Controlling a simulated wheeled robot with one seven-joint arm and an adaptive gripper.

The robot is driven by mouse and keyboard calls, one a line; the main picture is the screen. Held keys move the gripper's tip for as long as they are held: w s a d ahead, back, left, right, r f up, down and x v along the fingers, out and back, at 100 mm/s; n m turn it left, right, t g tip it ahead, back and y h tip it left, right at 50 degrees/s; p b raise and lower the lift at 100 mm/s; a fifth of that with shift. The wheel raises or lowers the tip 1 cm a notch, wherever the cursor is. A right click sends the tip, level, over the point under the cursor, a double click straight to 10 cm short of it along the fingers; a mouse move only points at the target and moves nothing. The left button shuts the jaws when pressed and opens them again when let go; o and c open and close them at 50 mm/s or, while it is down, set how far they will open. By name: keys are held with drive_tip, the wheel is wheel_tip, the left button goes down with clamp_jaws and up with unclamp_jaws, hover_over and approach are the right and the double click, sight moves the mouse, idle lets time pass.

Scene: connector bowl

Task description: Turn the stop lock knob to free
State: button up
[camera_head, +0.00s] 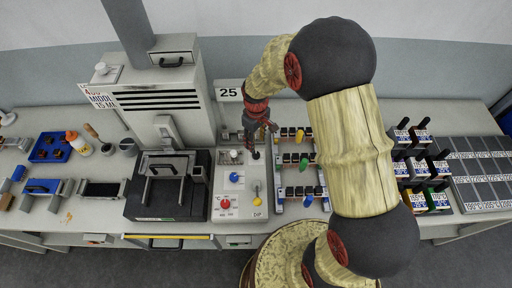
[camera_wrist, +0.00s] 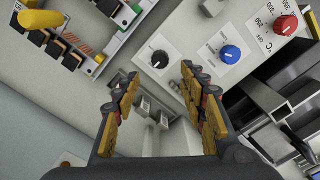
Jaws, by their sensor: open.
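A black round knob (camera_wrist: 159,59) with a white pointer mark sits on a pale square plate in the wrist view. It is probably the stop lock knob, but its label is not readable. In the head view a small dark knob (camera_head: 256,155) shows on the grey control panel (camera_head: 241,212), just below my gripper (camera_head: 262,131). In the wrist view my gripper (camera_wrist: 158,77) is open and empty. The black knob appears between and beyond its fingertips, apparently without contact. I cannot read the knob's setting.
A black press (camera_head: 167,203) and a tall grey machine (camera_head: 165,95) stand left and behind.

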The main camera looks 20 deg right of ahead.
drive_tip(key=shift+r, duration=1.5)
drive_tip(key=s+r+m+t+b, duration=0.2)
drive_tip(key=s+r+b, duration=0.3)
drive_tip(key=s+r, duration=0.3)
drive_tip(key=s+r+m+t+b, duration=0.3)
drive_tip(key=s+r+b, duration=0.3)
drive_tip(key=s, duration=0.8)
wheel_tip(320, 180, up, 3)
drive_tip(key=shift+f+m+t, duration=0.15)
drive_tip(key=shift+m+t, duration=0.15)
